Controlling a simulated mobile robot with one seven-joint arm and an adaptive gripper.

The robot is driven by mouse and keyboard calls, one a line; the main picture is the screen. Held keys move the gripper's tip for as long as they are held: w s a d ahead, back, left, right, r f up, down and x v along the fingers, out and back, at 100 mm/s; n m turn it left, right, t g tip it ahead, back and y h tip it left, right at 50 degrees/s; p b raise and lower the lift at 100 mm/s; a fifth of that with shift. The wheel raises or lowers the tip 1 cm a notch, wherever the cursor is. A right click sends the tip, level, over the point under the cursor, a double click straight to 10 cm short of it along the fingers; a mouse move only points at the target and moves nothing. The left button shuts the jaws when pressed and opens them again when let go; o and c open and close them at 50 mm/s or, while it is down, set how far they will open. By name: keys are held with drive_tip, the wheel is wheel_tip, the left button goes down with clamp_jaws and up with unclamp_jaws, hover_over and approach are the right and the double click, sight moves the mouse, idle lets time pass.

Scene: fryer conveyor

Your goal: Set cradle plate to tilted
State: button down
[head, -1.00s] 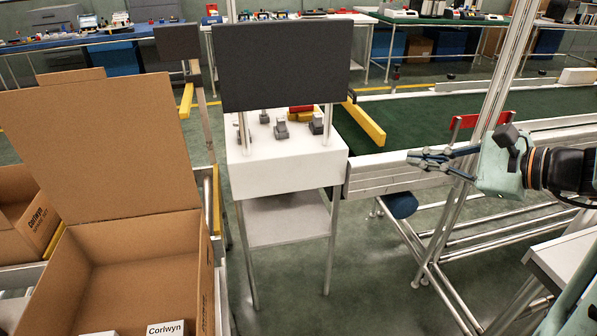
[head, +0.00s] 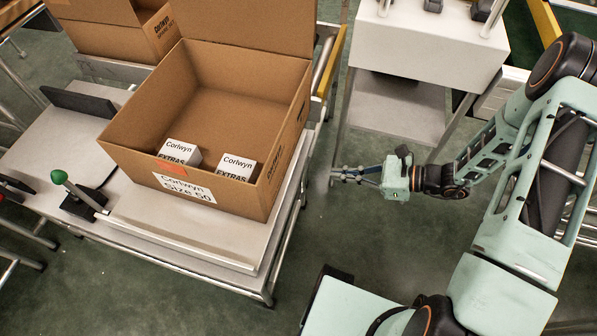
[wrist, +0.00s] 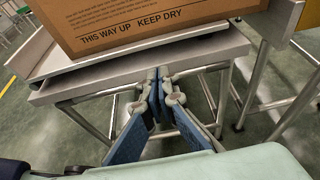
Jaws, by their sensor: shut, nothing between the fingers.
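The cradle plate (head: 190,235) is a pale metal plate on a stand, under an open cardboard box (head: 235,205) labelled "Corlwyn Size 50". The plate's edge also shows in the wrist view (wrist: 150,65), below the box (wrist: 150,25). A lever with a green knob (head: 58,177) rises from a black base at the plate's left front in the head view. My gripper (head: 335,174) is shut and empty, in free air to the right of the stand. In the wrist view my gripper (wrist: 158,82) points at the stand's edge, fingers together.
Two white "Extras" boxes (head: 180,153) lie in the cardboard box. A white cabinet on legs (head: 420,45) stands behind my arm. Another cardboard box (head: 110,35) is at the back left. Green floor (head: 300,290) is free between my gripper and the stand.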

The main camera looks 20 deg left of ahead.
drive_tip(key=b+x, duration=0.2)
drive_tip(key=x, duration=0.9)
drive_tip(key=shift+s, duration=0.3)
